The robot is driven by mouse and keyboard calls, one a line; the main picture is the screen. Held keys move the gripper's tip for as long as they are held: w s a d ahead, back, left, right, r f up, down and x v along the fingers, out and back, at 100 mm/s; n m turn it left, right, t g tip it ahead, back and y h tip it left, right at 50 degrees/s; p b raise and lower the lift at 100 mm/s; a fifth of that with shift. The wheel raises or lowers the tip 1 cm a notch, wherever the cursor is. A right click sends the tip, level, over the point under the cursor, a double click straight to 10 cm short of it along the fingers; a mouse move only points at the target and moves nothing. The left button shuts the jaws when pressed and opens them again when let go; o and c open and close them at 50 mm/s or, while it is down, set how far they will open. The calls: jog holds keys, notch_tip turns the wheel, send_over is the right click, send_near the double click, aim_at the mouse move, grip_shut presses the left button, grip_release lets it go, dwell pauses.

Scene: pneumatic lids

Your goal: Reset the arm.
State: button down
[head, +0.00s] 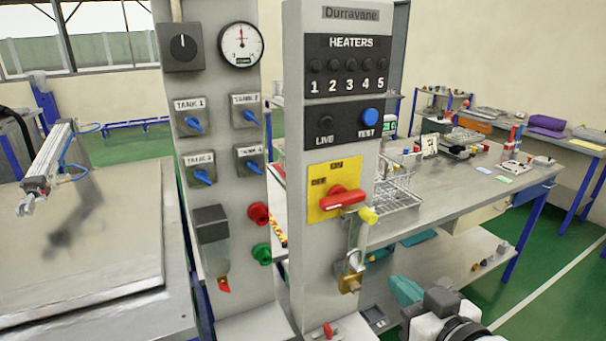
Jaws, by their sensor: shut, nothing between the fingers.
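My arm reaches in at the lower right of the head view. My gripper (407,291), with teal fingers, is shut and empty. It is in front of the lower shelf, right of the brass padlock (350,277) that hangs on the Durravane panel (300,200). In the picture there is a gap between the fingers and the padlock. The white and black wrist behind the fingers is cut off by the bottom edge.
The Durravane panel carries a red rotary switch (343,198) on a yellow plate. Left of it stands a panel with blue tank valves (194,125) and a gauge (240,45). A metal workbench (450,205) stands behind my arm. Green floor (560,270) is clear at the right.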

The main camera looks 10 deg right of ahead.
jog(key=s+d+f+m+g+h, duration=0.1)
jog(key=s+d+f+g, duration=0.15)
jog(key=s+f, duration=0.45)
jog(key=s+d+f+g+h, duration=0.1)
jog(key=s+d+f+g, duration=0.2)
jog(key=f, duration=0.7)
jog(key=s+f+g, duration=0.4)
jog(key=s+f, duration=0.2)
jog(key=s, duration=0.3)
jog(key=s+d+f+m+g, duration=0.1)
jog(key=s+f+g, duration=0.3)
jog(key=s, duration=0.5)
notch_tip(320, 180, down, 2)
jog(key=shift+m+g+h, duration=0.3)
jog(key=shift+g+h, duration=0.05)
jog(key=shift+h, duration=0.05)
